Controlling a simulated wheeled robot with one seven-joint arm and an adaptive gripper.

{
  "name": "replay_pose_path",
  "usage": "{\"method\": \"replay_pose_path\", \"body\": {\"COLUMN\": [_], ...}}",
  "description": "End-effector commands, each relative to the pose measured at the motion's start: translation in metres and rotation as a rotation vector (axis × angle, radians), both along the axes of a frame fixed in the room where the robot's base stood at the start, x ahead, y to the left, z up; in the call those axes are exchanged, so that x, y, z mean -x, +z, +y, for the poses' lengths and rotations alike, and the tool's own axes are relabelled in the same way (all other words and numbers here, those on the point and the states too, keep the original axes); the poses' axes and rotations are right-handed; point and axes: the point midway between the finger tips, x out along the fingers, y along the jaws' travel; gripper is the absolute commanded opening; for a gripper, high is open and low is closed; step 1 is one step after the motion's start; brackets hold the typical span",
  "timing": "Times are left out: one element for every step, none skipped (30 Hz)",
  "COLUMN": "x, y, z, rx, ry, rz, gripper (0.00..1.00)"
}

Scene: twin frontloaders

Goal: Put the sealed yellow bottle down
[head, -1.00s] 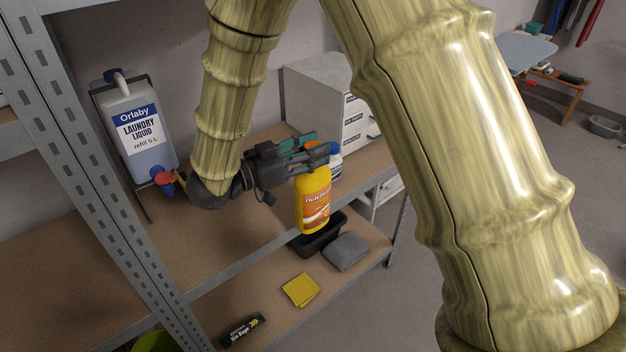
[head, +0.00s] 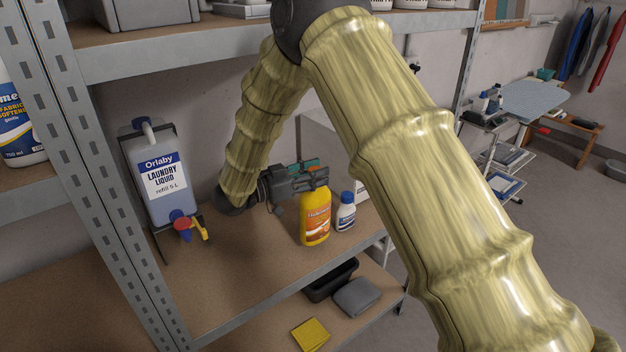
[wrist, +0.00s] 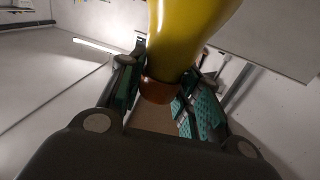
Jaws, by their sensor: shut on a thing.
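The yellow bottle (head: 315,218) has an orange label and is upright at the right part of the middle shelf (head: 262,262). Its base looks level with the shelf board, but I cannot tell for sure whether it touches. My gripper (head: 312,178) comes from the left and is shut on the bottle's top, which the fingers hide in the head view. In the wrist view the yellow bottle (wrist: 185,35) fills the upper middle, with its orange-brown cap (wrist: 160,91) between the teal-padded fingers (wrist: 160,95).
A small white bottle with a blue cap (head: 345,212) stands just right of the yellow one. A laundry liquid refill (head: 158,180) stands at the left. A white drawer unit (head: 322,150) is behind. A black tray (head: 331,280), grey cloth (head: 356,297) and yellow cloth (head: 310,335) lie on the lower shelf.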

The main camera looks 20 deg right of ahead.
Motion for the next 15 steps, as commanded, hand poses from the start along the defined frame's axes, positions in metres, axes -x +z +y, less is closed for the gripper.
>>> {"method": "replay_pose_path", "body": {"x": [-0.003,-0.004,-0.005,-0.006,-0.006,-0.008,-0.009,-0.01,-0.013,-0.015,-0.014,-0.014,-0.014,-0.014,-0.014], "y": [0.002,0.002,0.002,0.001,0.001,0.001,0.001,0.001,0.001,0.001,-0.002,-0.005,-0.007,-0.01,-0.013], "z": [0.0,0.0,0.0,0.0,0.0,0.0,0.0,-0.001,-0.001,-0.001,-0.001,-0.001,-0.001,-0.001,-0.001], "rx": [0.002,0.002,0.002,0.002,0.002,0.001,0.002,0.002,0.002,0.002,0.002,0.002,0.002,0.002,0.002], "ry": [0.0,0.0,0.0,0.0,0.0,0.0,0.0,0.0,0.0,0.0,0.0,0.0,0.0,0.0,0.0], "rz": [-0.002,-0.002,-0.002,-0.002,-0.002,-0.003,-0.002,-0.002,-0.002,-0.001,0.001,0.001,0.0,0.0,0.0], "gripper": [0.0,0.0,0.0,0.0,0.0,0.0,0.0,0.0,0.0,0.0,0.0,0.0,0.0,0.0,0.0]}}
